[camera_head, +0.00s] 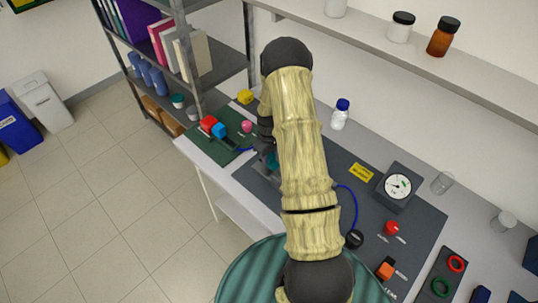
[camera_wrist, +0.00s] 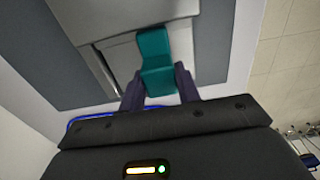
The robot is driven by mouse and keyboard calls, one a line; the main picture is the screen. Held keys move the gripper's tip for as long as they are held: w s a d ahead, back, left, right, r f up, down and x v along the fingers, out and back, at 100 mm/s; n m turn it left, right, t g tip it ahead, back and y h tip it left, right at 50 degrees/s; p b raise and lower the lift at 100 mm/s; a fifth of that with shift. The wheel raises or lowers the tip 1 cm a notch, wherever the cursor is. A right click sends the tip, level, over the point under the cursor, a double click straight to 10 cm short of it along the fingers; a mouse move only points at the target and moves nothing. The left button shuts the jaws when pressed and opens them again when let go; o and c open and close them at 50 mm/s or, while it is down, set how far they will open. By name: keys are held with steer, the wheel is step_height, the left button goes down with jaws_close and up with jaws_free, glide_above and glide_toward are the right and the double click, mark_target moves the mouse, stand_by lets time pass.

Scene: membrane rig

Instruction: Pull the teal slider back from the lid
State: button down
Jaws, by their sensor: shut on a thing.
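The teal slider (camera_wrist: 154,50) shows in the wrist view as a stepped teal piece against a grey metal housing (camera_wrist: 110,60). My gripper (camera_wrist: 158,88) is shut on the slider's near end, with one dark finger on each side. I cannot tell for sure which grey part is the lid. In the head view only a bit of the teal slider (camera_head: 271,161) shows on the dark grey mat, beside my arm. My arm hides most of the slider and housing there.
To the left on a green mat are red and blue blocks (camera_head: 213,126) and a pink ball (camera_head: 246,127). To the right are a dial gauge (camera_head: 397,186), a red button (camera_head: 391,228) and a blue cable (camera_head: 352,205). A blue-capped bottle (camera_head: 340,115) stands behind.

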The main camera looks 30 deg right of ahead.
steer(key=shift+w+a+f+b, duration=0.1)
steer(key=shift+w+a+b, duration=0.1)
steer(key=shift+w+b, duration=0.35)
steer(key=shift+w+a+b, duration=0.2)
steer(key=shift+w+b, duration=0.1)
steer(key=shift+w, duration=0.35)
steer(key=shift+w+r, duration=0.15)
steer(key=shift+r, duration=0.05)
steer(key=c, duration=1)
jaws_free()
steer(key=shift+w+a, duration=0.1)
step_height(320, 180, up, 17)
steer(key=b, duration=0.5)
steer(key=shift+r, duration=0.2)
